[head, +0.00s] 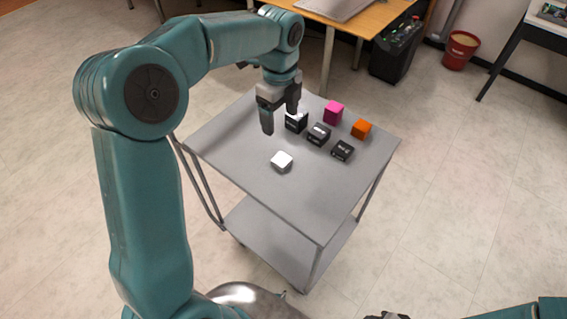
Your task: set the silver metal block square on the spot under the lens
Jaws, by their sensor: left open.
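A small silver-white block (282,160) sits on the top of a grey cart (245,165), near its middle. It looks like the silver metal block. My left gripper (281,121) is open and points down above the cart, just behind the silver block in the picture. It is empty and apart from that block. A dark piece at the bottom edge (388,316) looks like part of my right gripper, mostly cut off by the frame. I cannot make out the lens or the spot under it in this view.
Several dark blocks (319,134) stand right of the silver block; one is close by my left gripper. A pink cube (334,111) and an orange cube (361,128) stand behind them. The cart's front is clear. A wooden table (375,14) and red bin (459,52) are farther back.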

